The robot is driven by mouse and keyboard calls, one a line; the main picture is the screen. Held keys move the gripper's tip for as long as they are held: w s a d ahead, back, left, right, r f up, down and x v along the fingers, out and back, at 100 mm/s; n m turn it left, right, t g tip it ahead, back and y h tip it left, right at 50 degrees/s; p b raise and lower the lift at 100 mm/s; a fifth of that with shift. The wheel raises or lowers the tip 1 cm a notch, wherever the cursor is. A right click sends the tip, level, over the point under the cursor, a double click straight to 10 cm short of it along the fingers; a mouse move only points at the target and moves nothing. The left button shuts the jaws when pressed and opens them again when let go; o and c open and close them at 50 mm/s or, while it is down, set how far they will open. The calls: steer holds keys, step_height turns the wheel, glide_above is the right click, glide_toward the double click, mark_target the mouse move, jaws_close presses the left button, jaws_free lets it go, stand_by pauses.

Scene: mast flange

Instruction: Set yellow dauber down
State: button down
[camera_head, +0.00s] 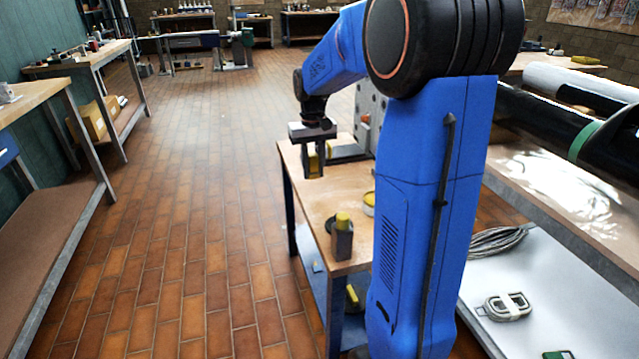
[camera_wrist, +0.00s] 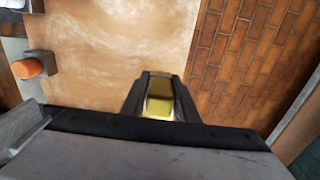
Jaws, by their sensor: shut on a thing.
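My gripper (camera_head: 314,172) is shut on the yellow dauber (camera_head: 317,158) and holds it above the far left part of the small bench (camera_head: 308,190). In the wrist view, the dauber (camera_wrist: 160,101) shows as a yellow block between the two dark fingers of my gripper (camera_wrist: 160,88). The pale bench top (camera_wrist: 115,50) lies below, with its edge just right of the fingers. The dauber's lower end is mostly hidden by the fingers, and I cannot tell its exact height above the bench.
A yellow-rimmed tin (camera_head: 369,204) is partly behind my arm. A grey panel with holes (camera_head: 370,118) rises at the back. An orange-capped thing (camera_wrist: 30,67) shows at left. The bench top near the fingers is clear.

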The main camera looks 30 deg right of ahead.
mark_target(313, 155)
steer(key=shift+f, duration=2.4)
steer(key=shift+f, duration=0.1)
steer(key=c, duration=1.4)
jaws_free()
step_height(313, 155, up, 12)
steer(key=shift+r, duration=0.1)
